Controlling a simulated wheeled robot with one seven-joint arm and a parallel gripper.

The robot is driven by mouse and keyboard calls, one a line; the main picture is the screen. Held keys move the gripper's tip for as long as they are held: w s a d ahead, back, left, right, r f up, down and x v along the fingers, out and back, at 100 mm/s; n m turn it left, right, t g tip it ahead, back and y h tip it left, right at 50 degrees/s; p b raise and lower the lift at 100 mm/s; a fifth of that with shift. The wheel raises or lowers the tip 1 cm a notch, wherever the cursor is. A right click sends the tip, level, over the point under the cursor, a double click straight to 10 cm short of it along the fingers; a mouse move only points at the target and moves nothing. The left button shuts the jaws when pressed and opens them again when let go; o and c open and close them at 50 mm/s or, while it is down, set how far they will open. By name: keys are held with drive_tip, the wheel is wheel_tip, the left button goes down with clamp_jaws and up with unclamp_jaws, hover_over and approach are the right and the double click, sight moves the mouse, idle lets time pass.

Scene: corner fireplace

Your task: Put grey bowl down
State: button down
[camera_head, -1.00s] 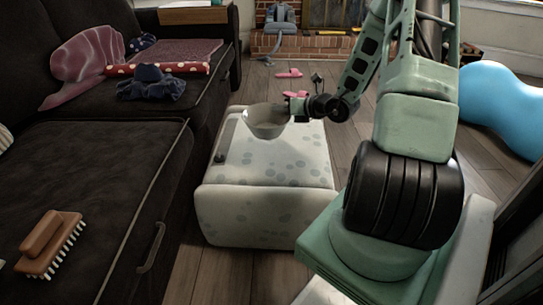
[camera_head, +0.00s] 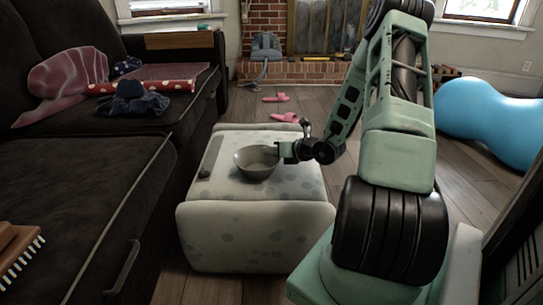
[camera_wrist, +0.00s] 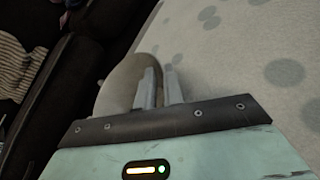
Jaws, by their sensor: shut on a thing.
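The grey bowl (camera_head: 256,164) is upright at the top of the spotted pale ottoman (camera_head: 240,200) in the head view. My gripper (camera_head: 280,153) comes from the right and is shut on the bowl's right rim. In the wrist view my gripper's two fingers (camera_wrist: 160,88) stand close together over the bowl's edge (camera_wrist: 122,82). The bowl's underside is hidden, so I cannot tell for sure whether it touches the ottoman.
A dark grey stick-like item (camera_head: 211,156) lies on the ottoman's left side. The dark sofa (camera_head: 75,185) stands to the left. Pink slippers (camera_head: 284,117) lie on the floor behind. The ottoman's front top is clear.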

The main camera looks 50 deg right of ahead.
drive_tip(key=c, duration=1.5)
unclamp_jaws()
